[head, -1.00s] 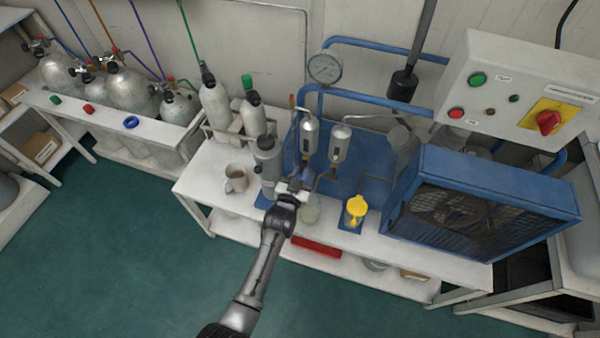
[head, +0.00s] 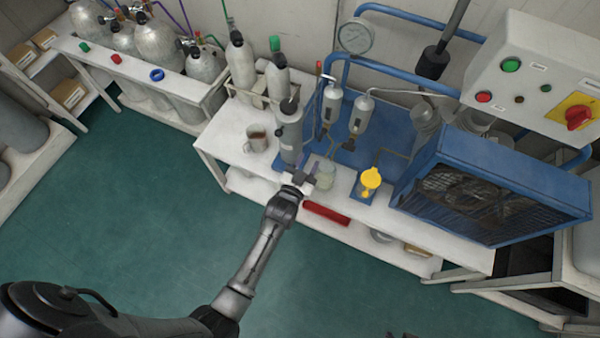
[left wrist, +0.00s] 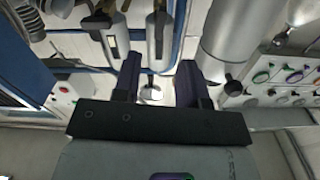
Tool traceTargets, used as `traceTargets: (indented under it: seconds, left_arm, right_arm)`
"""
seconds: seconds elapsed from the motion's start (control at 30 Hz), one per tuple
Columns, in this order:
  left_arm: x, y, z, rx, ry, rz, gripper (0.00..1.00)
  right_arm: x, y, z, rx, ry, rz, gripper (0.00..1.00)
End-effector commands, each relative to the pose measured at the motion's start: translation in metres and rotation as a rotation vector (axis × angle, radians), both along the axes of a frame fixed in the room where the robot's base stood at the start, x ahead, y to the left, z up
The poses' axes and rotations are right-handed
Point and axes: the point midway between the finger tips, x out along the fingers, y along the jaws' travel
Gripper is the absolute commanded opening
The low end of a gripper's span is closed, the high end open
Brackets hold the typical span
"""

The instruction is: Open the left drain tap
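Two small metal filter bowls hang side by side above the blue panel, the left one (head: 331,103) and the right one (head: 361,114). Dark fittings show at their lower ends; the left drain tap is too small to make out clearly. My left gripper (head: 312,178) is at the bench's front edge, below and in front of the left bowl, beside a glass jar (head: 326,175). In the left wrist view my left gripper (left wrist: 160,82) has its two dark fingers apart, with no object clearly held between them. The bowls show beyond the fingers. My right gripper is not seen.
A tall grey cylinder (head: 289,135) stands close behind my left gripper, with a mug (head: 256,139) to its left. A yellow cup-like part (head: 371,179) and a blue fan unit (head: 490,190) are to the right. The floor in front is clear.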

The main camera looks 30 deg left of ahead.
Motion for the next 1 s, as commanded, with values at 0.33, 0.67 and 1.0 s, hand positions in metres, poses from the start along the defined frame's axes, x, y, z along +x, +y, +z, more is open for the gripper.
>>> traceTargets:
  seconds: [0.33, 0.67, 1.0]
  left_arm:
    - [-0.044, -0.002, 0.000, 0.000, 0.002, 0.000, 0.39]
    - [-0.051, -0.002, 0.000, 0.000, 0.000, 0.000, 0.39]
    - [-0.051, -0.002, 0.000, 0.000, 0.000, 0.000, 0.39]
  right_arm:
    - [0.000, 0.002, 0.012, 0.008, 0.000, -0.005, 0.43]
    - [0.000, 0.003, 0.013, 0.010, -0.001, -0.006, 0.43]
    - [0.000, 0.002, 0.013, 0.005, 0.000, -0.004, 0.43]
